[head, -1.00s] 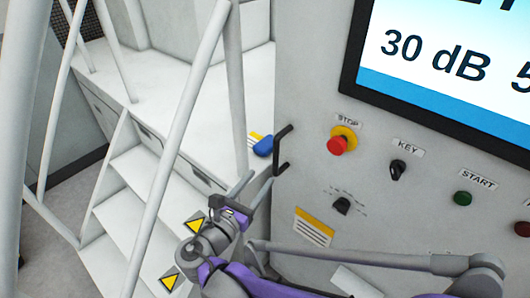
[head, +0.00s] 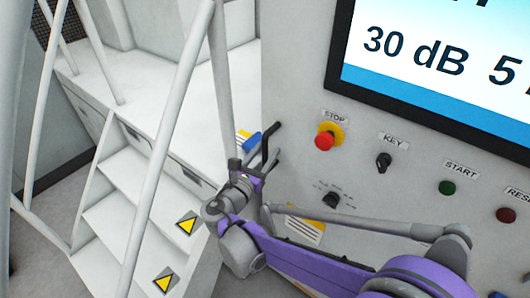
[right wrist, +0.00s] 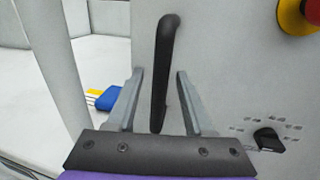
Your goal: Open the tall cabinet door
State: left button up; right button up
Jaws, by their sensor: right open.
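The tall cabinet door (head: 285,90) is the light grey panel that carries a screen and controls; it looks shut. Its black bar handle (head: 265,145) stands upright near the panel's left edge. My right gripper (head: 257,162) is at the handle's lower part. In the right wrist view the handle (right wrist: 162,75) rises between the two grey fingers of the right gripper (right wrist: 157,95). The fingers are open, with a gap on both sides of the handle. My left gripper is not in view.
The panel bears a red stop button (head: 324,140), a key switch (head: 384,162), a green start button (head: 447,188) and a rotary knob (head: 332,200). White steps (head: 125,215) with pale railings (head: 165,140) stand to the left. A blue object (head: 251,141) lies behind the handle.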

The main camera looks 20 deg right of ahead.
grip_shut()
dwell(1.4)
